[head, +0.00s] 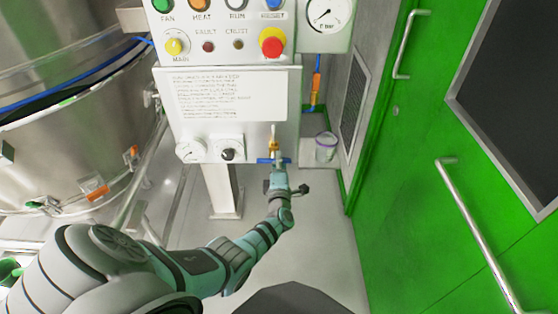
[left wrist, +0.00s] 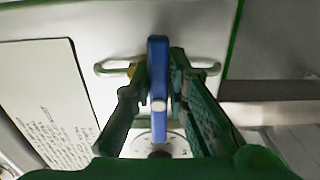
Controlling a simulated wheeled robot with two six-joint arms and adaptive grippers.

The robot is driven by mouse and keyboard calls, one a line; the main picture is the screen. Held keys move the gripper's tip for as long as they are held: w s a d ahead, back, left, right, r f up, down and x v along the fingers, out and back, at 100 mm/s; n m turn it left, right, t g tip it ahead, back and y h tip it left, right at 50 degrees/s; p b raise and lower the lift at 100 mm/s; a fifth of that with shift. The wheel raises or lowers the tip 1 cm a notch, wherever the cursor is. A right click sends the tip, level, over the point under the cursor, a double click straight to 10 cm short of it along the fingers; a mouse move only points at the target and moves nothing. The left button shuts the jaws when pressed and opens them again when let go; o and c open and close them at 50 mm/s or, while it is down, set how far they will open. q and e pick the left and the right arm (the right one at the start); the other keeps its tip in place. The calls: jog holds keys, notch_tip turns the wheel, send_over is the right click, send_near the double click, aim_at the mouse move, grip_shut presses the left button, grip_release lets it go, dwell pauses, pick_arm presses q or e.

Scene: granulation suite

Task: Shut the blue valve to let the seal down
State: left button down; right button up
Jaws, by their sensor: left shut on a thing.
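The blue valve handle (head: 264,161) sits under a brass-coloured valve body (head: 273,145) at the lower right of the control panel. In the head view it lies roughly crosswise to the pipe. My left gripper (head: 278,167) reaches it from below and hides part of it. In the left wrist view the blue handle (left wrist: 158,85) stands between the two green fingers of my left gripper (left wrist: 160,72), which is shut on it. My right gripper is not in view.
The control panel (head: 184,84) with gauges, lamps and a red stop button (head: 272,42) is above the valve. A large steel vessel (head: 70,150) stands at left. A green door (head: 400,200) with handles is at right. A small jar (head: 325,147) stands behind.

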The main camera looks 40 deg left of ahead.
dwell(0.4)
pick_arm(q)
jog(key=c, duration=1.5)
grip_release()
jog(key=shift+c, duration=0.2)
jog(key=shift+s, duration=0.1)
jog(key=v, duration=1.2)
